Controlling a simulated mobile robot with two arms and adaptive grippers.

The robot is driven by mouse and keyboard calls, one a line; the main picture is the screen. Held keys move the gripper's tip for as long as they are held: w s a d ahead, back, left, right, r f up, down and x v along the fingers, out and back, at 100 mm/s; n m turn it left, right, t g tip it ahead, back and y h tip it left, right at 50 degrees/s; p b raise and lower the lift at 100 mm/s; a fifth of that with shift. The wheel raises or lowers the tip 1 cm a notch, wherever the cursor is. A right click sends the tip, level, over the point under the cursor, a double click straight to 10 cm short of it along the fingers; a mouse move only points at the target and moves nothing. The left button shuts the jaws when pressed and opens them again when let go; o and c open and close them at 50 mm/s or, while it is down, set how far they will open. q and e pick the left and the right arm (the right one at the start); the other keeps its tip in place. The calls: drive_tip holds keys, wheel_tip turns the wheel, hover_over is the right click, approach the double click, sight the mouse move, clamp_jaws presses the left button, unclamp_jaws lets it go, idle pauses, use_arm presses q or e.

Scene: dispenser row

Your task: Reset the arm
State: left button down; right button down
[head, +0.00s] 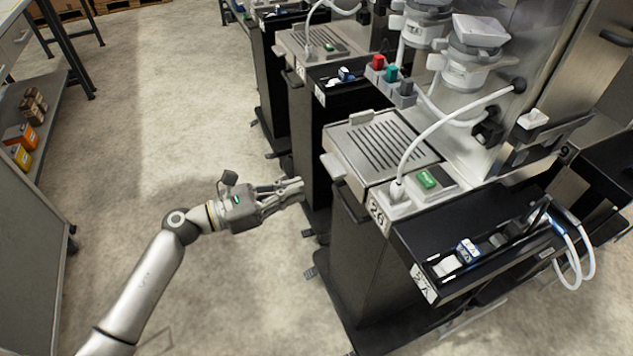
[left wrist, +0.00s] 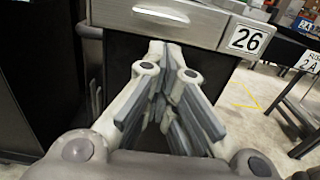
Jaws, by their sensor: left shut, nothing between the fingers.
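My left gripper (head: 294,187) is stretched out from the left in the head view, beside the black cabinet of the dispenser station (head: 376,150) labelled 26. It is shut and empty. In the left wrist view the gripper (left wrist: 170,55) has its fingers closed together in front of the station's dark side, below its light upper edge (left wrist: 200,22). The number plate 26 (left wrist: 245,38) shows to the right of the fingers. My right gripper is in neither view.
A black tray (head: 440,232) with small items juts out at the right. A row of similar stations (head: 300,45) runs toward the back. A grey shelf unit (head: 30,215) stands at the left. The concrete floor (head: 150,120) between them is clear.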

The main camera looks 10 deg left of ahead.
use_arm(q)
drive_tip(key=a+f+n+t+y+p, duration=0.1)
drive_tip(key=a+f+n+t+y, duration=0.3)
drive_tip(key=f+n, duration=0.5)
drive_tip(key=a+f+n+t+y, duration=0.1)
drive_tip(key=a+f+n+y, duration=0.2)
drive_tip(key=a+f+n, duration=0.45)
drive_tip(key=s+a+f+n+g+y, duration=0.1)
drive_tip(key=s+f+n+g+y, duration=0.2)
drive_tip(key=f+n, duration=0.5)
drive_tip(key=s+a+f+n+y, duration=0.1)
drive_tip(key=s+f+n+y, duration=0.2)
drive_tip(key=s+f+n, duration=0.45)
drive_tip(key=s+f+n+g+y+p, duration=0.2)
drive_tip(key=s+f+n+g, duration=0.35)
drive_tip(key=s+f, duration=0.75)
drive_tip(key=s+d+f+n+g, duration=0.2)
drive_tip(key=s+f+n, duration=0.1)
drive_tip(key=s, duration=0.7)
drive_tip(key=s+d+f+n+g, duration=0.2)
drive_tip(key=s+f+n+g, duration=0.1)
drive_tip(key=s, duration=0.6)
wheel_tip(320, 180, down, 2)
drive_tip(key=shift+s+d+f+n, duration=0.2)
drive_tip(key=shift+s+n, duration=0.15)
drive_tip(key=shift+n, duration=0.3)
drive_tip(key=shift+g, duration=0.25)
